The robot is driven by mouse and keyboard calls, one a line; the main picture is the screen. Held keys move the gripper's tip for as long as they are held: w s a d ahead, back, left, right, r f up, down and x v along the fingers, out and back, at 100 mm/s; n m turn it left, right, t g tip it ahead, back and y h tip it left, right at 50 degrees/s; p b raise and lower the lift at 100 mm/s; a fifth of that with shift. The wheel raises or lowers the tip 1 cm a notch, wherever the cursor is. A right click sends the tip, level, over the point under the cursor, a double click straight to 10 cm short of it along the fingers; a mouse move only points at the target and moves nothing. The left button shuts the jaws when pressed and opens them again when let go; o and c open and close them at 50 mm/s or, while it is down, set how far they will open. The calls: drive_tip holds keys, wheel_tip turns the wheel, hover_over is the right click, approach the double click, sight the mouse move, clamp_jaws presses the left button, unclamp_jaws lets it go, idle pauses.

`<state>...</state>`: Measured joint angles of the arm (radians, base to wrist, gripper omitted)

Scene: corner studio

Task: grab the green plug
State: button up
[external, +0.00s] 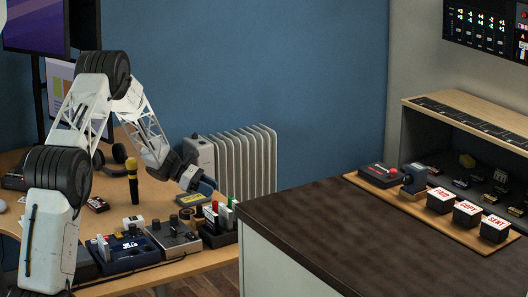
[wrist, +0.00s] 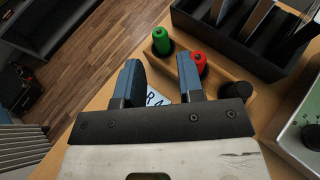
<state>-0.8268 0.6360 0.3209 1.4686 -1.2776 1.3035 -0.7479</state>
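The green plug (wrist: 162,40) stands upright in a small wooden block (wrist: 232,72) in the wrist view, just beyond my fingertips. A red plug (wrist: 199,62) stands to its right in the same block, close to my right finger. My gripper (wrist: 160,68) is open, with its two blue-grey fingers apart and no plug between them. A card with letters (wrist: 154,97) shows below, through the gap.
A black slotted rack (wrist: 218,43) stands close behind the block. A grey device with a dial (wrist: 302,137) is at the right. A yellow-headed microphone (external: 132,180) and control boxes (external: 173,238) stand on the desk. A dark-topped counter (external: 330,225) rises at the right.

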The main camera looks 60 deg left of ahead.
drive_tip(key=shift+w+d+f, duration=0.25)
drive_tip(key=shift+w+d, duration=0.2)
drive_tip(key=shift+w+d+f, duration=0.1)
drive_tip(key=shift+x, duration=2.45)
drive_tip(key=shift+f, duration=0.15)
clamp_jaws()
wheel_tip(320, 180, up, 10)
